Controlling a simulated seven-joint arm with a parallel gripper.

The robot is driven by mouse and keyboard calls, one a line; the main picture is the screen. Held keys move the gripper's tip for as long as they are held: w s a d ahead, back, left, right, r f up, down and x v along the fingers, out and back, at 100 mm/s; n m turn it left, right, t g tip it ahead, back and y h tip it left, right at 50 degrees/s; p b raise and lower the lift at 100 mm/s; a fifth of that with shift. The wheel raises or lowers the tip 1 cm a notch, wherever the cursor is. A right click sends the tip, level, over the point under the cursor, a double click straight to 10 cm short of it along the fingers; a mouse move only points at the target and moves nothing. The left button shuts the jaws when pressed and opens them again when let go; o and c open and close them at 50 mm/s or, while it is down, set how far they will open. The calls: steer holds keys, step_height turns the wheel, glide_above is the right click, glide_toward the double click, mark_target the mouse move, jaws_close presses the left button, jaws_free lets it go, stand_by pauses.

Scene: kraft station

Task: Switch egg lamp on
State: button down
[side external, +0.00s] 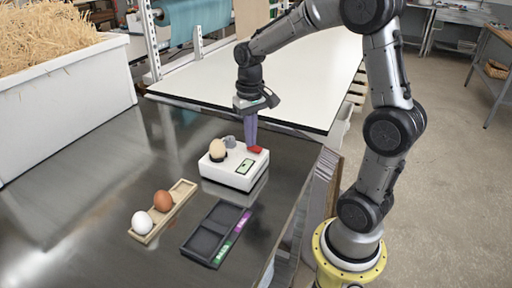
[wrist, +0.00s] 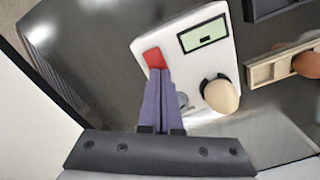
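The egg lamp (side external: 236,177) is a white box on the dark metal table, with a small greenish display (side external: 245,166) on its top. A cream egg (side external: 217,148) sits in a black holder on it, beside a grey round part (side external: 231,141). A red rocker switch (side external: 254,149) is at the lamp's far right corner; it also shows in the wrist view (wrist: 154,58). My gripper (side external: 250,143) points down with its purple fingers together and nothing seen between them. In the wrist view its tips (wrist: 159,73) are at the switch's edge; I cannot tell whether they touch it.
A wooden tray (side external: 146,238) with a brown egg (side external: 163,201) and a white egg (side external: 141,223) lies to the left. A dark tray (side external: 190,252) with two empty compartments and green and purple labels lies in front. A straw-filled white bin (side external: 70,95) stands far left.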

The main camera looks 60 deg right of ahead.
steer(key=shift+f, duration=0.3)
steer(key=shift+r, duration=3.6)
steer(key=shift+a+r, duration=0.1)
steer(key=shift+a, duration=0.15)
steer(key=s+a+r+n+t, duration=0.4)
steer(key=s+a+r, duration=0.1)
steer(key=s+a, duration=0.55)
steer(key=s+f+n+t, duration=0.1)
steer(key=s+f+n, duration=0.1)
steer(key=s+f, duration=0.2)
steer(key=shift+s+a+f+t, duration=0.2)
steer(key=shift+a+f+t, duration=0.1)
steer(key=shift+f, duration=0.15)
